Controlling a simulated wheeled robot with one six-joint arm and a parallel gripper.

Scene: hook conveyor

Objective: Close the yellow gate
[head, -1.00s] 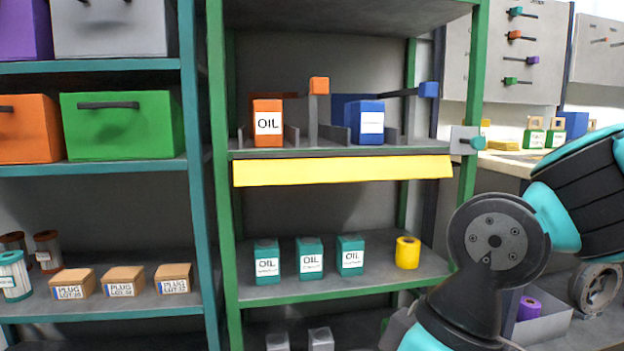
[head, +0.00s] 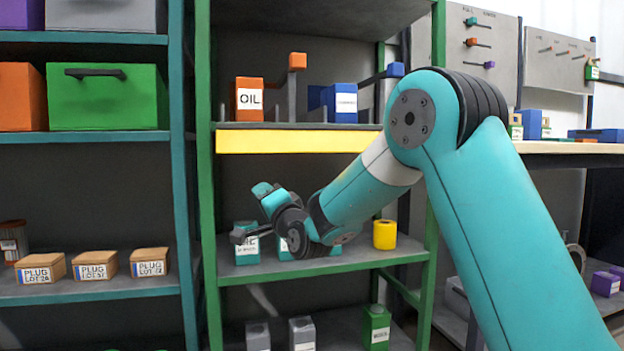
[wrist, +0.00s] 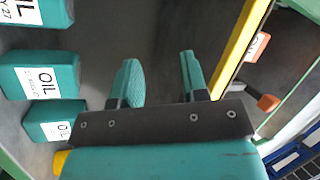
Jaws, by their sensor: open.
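The yellow gate (head: 285,141) is a long flat panel along the front of the green rack's middle shelf. It hangs just below the oil boxes there, and my arm covers its right end. In the wrist view the gate (wrist: 236,48) runs as a slanted strip to the right of the fingers. My gripper (head: 251,214) is in front of the rack, below the gate, in front of the lower row of teal boxes. In the wrist view my gripper (wrist: 158,65) is open and empty, with both fingers apart and not touching the gate.
An orange oil box (head: 249,99) and a blue box (head: 341,103) stand above the gate. Teal oil boxes (wrist: 42,83) and a yellow roll (head: 384,234) stand on the shelf below. The green rack post (head: 206,200) is at left.

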